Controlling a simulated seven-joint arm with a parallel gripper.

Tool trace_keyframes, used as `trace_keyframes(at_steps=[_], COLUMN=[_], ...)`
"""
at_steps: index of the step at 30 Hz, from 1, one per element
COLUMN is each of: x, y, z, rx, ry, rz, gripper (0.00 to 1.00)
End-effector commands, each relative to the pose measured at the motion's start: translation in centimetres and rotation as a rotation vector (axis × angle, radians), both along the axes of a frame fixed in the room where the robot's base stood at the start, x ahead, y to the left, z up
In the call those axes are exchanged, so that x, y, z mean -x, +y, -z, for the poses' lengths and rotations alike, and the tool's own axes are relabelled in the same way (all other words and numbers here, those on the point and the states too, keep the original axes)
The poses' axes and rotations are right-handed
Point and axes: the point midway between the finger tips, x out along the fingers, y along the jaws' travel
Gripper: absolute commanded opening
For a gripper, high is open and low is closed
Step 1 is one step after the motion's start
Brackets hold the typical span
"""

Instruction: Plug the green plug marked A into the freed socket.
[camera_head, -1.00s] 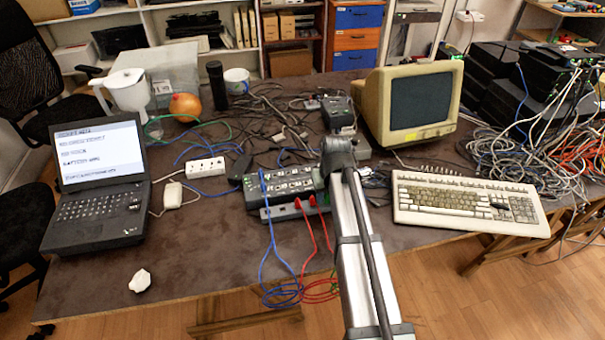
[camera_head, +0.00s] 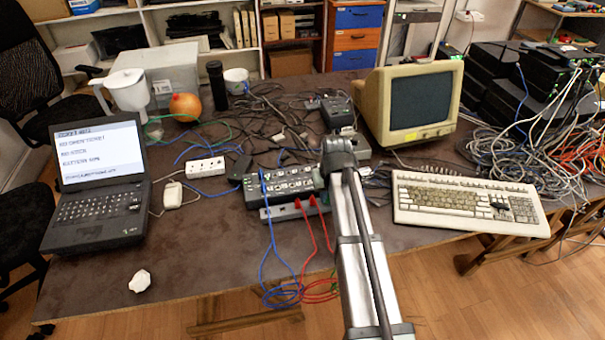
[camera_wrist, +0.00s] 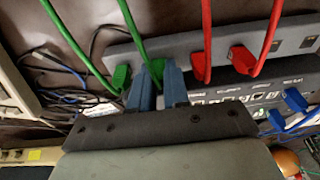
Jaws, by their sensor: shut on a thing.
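In the wrist view, my gripper (camera_wrist: 159,90) has its two blue fingers shut on a green plug (camera_wrist: 157,68) with a green cable, at the face of the grey socket strip (camera_wrist: 180,45). I cannot tell whether this plug is seated, and no letter A is legible. A second green plug (camera_wrist: 122,78) is at the strip just left of the fingers. Two dark empty openings show at the strip's right end (camera_wrist: 308,42). In the head view, my arm hides the gripper and green plugs; the strip (camera_head: 285,213) shows at the table's front.
Two red plugs (camera_wrist: 201,72) (camera_wrist: 240,60) are at the strip right of my fingers. Blue plugs (camera_wrist: 295,100) are on the dark switch behind it. A keyboard (camera_head: 465,205) lies right of my arm; a laptop (camera_head: 100,180) stands left.

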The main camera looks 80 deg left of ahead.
Motion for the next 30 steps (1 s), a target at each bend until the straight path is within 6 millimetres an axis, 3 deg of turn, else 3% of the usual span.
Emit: trace_keyframes(at_steps=[14,30], x=[0.0,0.0], y=[0.0,0.0], z=[-0.2,-1.7], rx=[0.000,-0.001], ry=[0.000,0.000], rz=[0.000,0.000], gripper=[0.00,0.00])
